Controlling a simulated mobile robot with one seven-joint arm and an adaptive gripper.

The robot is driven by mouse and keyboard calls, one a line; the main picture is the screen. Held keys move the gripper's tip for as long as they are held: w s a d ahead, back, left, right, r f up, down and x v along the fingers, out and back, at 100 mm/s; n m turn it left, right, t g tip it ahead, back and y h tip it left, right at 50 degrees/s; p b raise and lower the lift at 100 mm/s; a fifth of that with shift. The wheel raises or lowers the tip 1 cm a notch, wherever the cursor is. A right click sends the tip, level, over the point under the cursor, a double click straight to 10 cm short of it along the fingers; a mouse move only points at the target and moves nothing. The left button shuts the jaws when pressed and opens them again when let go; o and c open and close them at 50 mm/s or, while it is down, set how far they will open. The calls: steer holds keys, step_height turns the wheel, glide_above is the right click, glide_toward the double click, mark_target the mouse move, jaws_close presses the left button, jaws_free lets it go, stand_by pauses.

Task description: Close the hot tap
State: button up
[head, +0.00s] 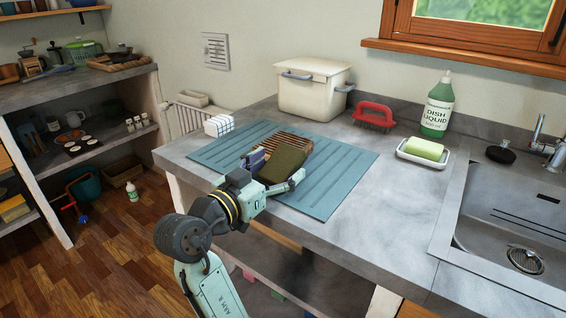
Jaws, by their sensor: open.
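A chrome tap (540,136) stands behind the sink at the right edge and is partly cut off by the picture's edge. I cannot tell a hot handle from a cold one, nor whether water runs. My gripper (277,170) is open over the blue mat, far to the left of the tap. A dark green pad (284,161) shows by its fingers, on or beside a slatted wooden rack (292,142); I cannot tell whether the fingers touch the pad.
The sink (500,222) is at the right. Between mat (335,185) and sink stand a soap dish (421,160) with green soap, dish liquid (437,112) and a red brush (374,116). A dark stopper (500,154) lies by the tap. The counter front right of the mat is clear.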

steer(key=shift+c, duration=0.4)
steer(key=c, duration=0.8)
